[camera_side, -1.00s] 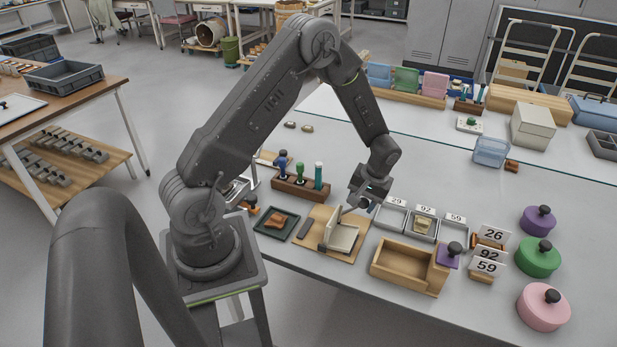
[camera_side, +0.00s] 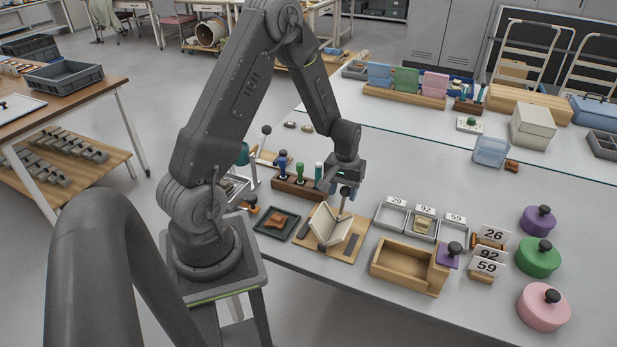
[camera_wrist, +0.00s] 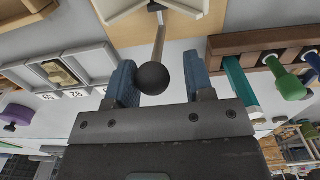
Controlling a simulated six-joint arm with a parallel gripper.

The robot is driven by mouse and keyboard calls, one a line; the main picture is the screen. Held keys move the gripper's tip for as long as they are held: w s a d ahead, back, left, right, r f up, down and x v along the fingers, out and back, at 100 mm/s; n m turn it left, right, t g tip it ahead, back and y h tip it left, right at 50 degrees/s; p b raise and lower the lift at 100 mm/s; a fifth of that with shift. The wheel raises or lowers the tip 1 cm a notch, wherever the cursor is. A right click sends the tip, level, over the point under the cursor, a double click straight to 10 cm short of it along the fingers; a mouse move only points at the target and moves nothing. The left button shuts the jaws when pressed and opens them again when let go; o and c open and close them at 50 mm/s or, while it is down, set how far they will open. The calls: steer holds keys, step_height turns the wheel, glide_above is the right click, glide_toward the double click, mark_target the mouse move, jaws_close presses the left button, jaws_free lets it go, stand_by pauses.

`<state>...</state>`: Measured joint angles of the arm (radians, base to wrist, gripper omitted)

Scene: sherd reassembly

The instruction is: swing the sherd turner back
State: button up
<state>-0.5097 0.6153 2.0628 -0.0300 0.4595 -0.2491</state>
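The sherd turner is a wooden board (camera_side: 346,250) with two cream leaves (camera_side: 334,228) and a lever with a black ball knob. The leaves stand tilted as an open V. The lever rises from them toward my gripper (camera_side: 345,188). In the wrist view the knob (camera_wrist: 152,78) sits between the two blue finger pads of my gripper (camera_wrist: 160,82). It is near the left pad, with a clear gap to the right pad, so the fingers are open around it. Part of the lever (camera_wrist: 159,40) and the leaves (camera_wrist: 185,5) show beyond the knob.
A dark green tray (camera_side: 293,233) with an orange-brown sherd (camera_side: 275,221) lies left of the turner. A wooden stamp rack (camera_side: 297,189) stands close behind. Numbered grey trays (camera_side: 388,217) and an open wooden box (camera_side: 403,268) lie to the right.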

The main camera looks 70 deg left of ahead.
steer(key=shift+s+a+f+t+h, duration=0.2)
steer(key=shift+s+a+t+h, duration=0.3)
steer(key=shift+s+a, duration=0.6)
steer(key=shift+s+a+f+t+h, duration=0.3)
steer(key=shift+s+a+f, duration=0.1)
steer(key=shift+s+a, duration=0.2)
steer(key=shift+s+a+f+t+h, duration=0.3)
steer(key=shift+s+a+f, duration=0.1)
steer(key=shift+s, duration=0.05)
steer(key=shift+s+a+f+t+h, duration=0.25)
steer(key=shift+s+a+f, duration=0.1)
steer(key=shift+f, duration=0.2)
steer(key=shift+s+a+f+t+h, duration=0.25)
steer(key=shift+s+a+f, duration=0.05)
steer(key=shift+f, duration=0.2)
steer(key=shift+v, duration=2.75)
